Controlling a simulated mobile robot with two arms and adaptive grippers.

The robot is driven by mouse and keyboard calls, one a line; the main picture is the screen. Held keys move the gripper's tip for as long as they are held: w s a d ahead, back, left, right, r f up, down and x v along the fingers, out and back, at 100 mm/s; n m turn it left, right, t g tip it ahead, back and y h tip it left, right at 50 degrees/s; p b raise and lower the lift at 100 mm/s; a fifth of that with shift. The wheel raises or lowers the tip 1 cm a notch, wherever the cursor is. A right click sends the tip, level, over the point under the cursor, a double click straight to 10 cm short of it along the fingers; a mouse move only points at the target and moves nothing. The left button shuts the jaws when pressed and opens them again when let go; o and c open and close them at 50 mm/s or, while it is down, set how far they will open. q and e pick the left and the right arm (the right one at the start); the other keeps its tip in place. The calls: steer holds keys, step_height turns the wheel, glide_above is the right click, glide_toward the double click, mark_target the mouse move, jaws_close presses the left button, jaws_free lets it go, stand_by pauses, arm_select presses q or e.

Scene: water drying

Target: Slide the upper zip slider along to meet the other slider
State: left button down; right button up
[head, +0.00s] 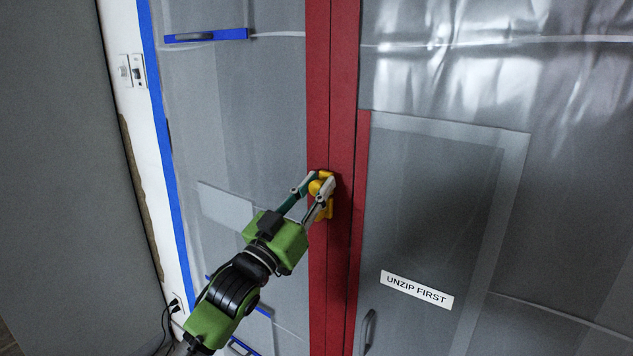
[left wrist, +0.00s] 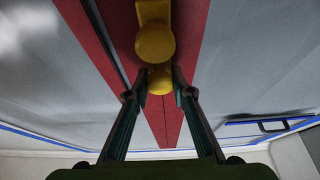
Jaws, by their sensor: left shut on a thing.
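A wide red zip band (head: 331,80) runs from top to bottom of a translucent plastic sheet wall. The upper yellow slider (head: 315,187) sits on this band between the fingers of my left gripper (head: 320,184), which is shut on it. In the left wrist view the upper slider's round knob (left wrist: 160,80) is between the fingertips (left wrist: 159,94). The other yellow slider (head: 326,210) is just below it in the head view. Its larger knob (left wrist: 155,42) overlaps the held one in the left wrist view; I cannot tell whether they touch. My right gripper is out of view.
A clear panel with red edging lies right of the band, with an "UNZIP FIRST" label (head: 417,290) and a dark handle (head: 369,330). Blue tape (head: 168,150) edges the sheet at the left. Wall switches (head: 131,71) are farther left.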

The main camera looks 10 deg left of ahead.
arm_select(q)
steer(key=shift+f, duration=0.4)
steer(key=c, duration=1.8)
jaws_free()
steer(key=shift+o, duration=0.2)
steer(key=v, duration=1.2)
steer(key=shift+a, duration=0.1)
